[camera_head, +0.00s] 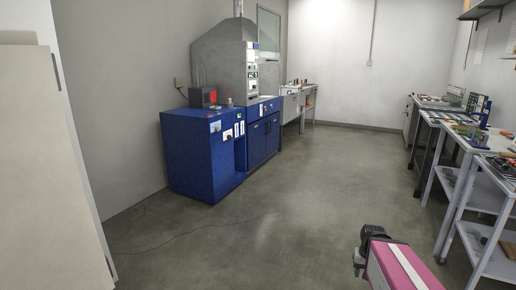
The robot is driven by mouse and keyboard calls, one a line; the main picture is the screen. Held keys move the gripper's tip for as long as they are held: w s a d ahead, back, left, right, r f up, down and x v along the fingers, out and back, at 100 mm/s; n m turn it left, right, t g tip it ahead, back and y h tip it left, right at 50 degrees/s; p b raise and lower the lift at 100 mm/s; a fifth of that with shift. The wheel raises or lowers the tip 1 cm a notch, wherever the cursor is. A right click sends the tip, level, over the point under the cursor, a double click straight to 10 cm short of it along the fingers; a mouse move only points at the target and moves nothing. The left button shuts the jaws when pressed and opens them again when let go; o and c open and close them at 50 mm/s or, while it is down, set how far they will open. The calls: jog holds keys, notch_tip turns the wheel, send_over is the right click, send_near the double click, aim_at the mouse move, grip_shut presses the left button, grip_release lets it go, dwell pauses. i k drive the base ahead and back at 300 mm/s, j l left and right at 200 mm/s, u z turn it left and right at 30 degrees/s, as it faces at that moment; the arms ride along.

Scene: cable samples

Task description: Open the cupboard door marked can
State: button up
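A blue cupboard unit (264,144) stands against the left wall under a grey hood, with door fronts on its right-facing side. The labels are too small to read, so I cannot tell which door is marked can. All visible blue doors look closed. A dark end piece (370,240) on my pink and white arm shows at the bottom right, far from the cupboards. I cannot make out its fingers or whether it holds anything.
The grey floor (270,215) between me and the cupboards is open, with a thin cable lying on it at left. White benches (484,160) with tools line the right side. A pale panel (45,170) stands close at left. Another bench (298,92) is at the back.

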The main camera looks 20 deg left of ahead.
aim_at(256, 131)
jog(key=i+u, duration=0.1)
jog(key=u, duration=0.45)
jog(key=i, duration=3.8)
jog(key=i+z, duration=0.1)
jog(key=i, duration=0.6)
jog(key=i+j+z, duration=0.1)
jog(key=i, duration=0.6)
jog(key=i+j+z, duration=0.1)
jog(key=i, duration=0.6)
jog(key=j, duration=0.1)
